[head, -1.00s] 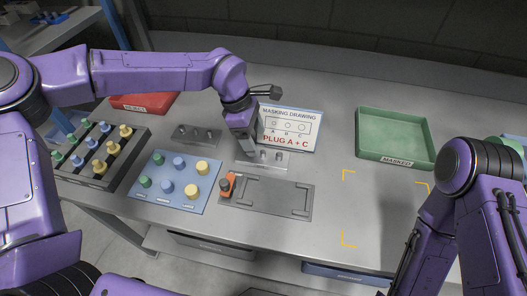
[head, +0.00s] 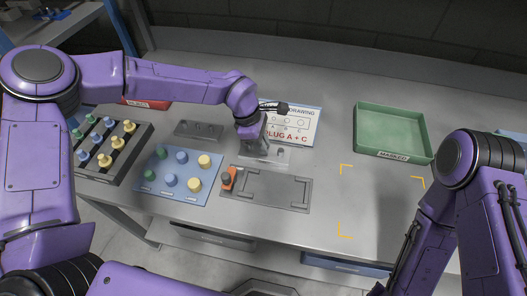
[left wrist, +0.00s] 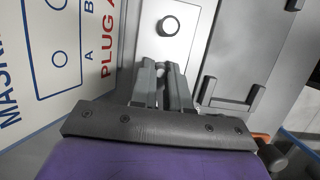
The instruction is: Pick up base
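The base (head: 281,155) is a small light-grey metal plate with round features, lying on the bench just below the masking drawing. It also shows in the left wrist view (left wrist: 190,32), with one dark-ringed round feature clear of the fingers. My left gripper (head: 262,152) points down at the left part of the base. In the left wrist view its fingers (left wrist: 161,72) are close together over the plate, with a small pale part between them. Whether they touch it is unclear. My right arm shows at the lower right, but its gripper is out of view.
The masking drawing (head: 297,124) stands behind the base. A grey fixture plate (head: 270,190) with an orange clamp (head: 228,178) lies in front. A blue plug board (head: 150,188), dark plug rack (head: 135,165) and red bin (head: 150,104) are left. A green tray (head: 392,118) is right.

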